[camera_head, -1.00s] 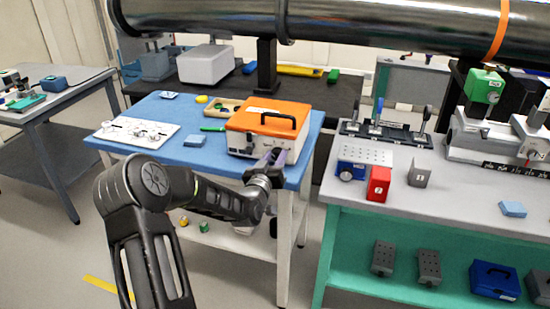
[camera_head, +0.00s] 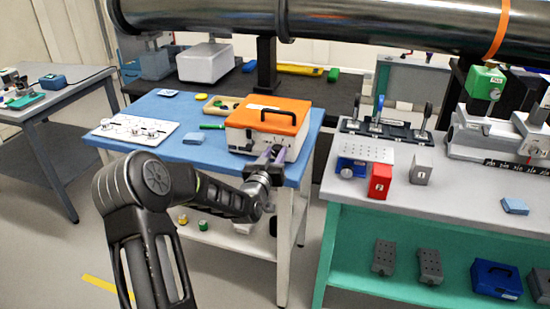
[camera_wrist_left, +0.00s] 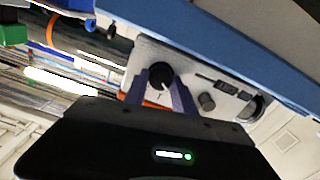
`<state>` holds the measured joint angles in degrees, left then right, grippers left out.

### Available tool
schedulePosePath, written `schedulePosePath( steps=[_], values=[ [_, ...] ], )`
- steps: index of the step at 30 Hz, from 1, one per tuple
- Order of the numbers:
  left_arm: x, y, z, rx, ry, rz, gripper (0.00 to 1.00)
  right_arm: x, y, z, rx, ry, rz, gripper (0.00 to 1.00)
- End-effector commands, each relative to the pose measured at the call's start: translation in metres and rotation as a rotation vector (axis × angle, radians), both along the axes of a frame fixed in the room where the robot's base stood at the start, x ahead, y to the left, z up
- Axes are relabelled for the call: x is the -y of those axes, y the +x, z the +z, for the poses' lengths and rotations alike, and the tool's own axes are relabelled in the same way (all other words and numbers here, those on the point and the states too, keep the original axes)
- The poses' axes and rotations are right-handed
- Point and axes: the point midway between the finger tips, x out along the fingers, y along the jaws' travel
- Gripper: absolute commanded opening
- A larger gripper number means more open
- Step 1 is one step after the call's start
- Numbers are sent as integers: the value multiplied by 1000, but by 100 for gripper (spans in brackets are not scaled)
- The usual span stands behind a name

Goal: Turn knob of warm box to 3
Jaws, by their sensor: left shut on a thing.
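The warm box (camera_head: 240,137) is white with an orange lid and a black handle, and stands at the right front of the blue-topped table. Its front panel also shows in the left wrist view (camera_wrist_left: 190,65), tilted in the picture, with a black round knob (camera_wrist_left: 160,74) and a smaller grey knob (camera_wrist_left: 207,102). My left gripper (camera_head: 272,152) reaches the front of the box. In the left wrist view its two purple fingers (camera_wrist_left: 161,88) are shut on the black knob, one on each side. The knob's scale is too small to read. My right gripper is not in view.
The blue-topped table (camera_head: 207,155) also bears a white panel with knobs (camera_head: 135,130), a green marker (camera_head: 212,126) and a wooden tray (camera_head: 221,106). A grey bench (camera_head: 455,185) stands to the right across a narrow gap. A large dark pipe (camera_head: 350,22) crosses above.

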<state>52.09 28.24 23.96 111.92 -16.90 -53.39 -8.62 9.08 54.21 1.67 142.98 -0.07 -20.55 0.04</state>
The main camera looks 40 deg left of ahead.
Motion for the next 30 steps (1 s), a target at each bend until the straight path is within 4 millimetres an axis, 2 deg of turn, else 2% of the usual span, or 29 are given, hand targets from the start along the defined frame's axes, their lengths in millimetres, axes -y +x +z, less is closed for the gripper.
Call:
schedulePosePath(
  steps=[1,18,30],
  values=[
    [0,0,-4,-6,27,0,0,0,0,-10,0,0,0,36],
    [2,1,-7,-163,479,1,0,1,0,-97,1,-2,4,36],
    [4,1,-7,-290,836,-1,0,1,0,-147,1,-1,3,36]
  ],
)
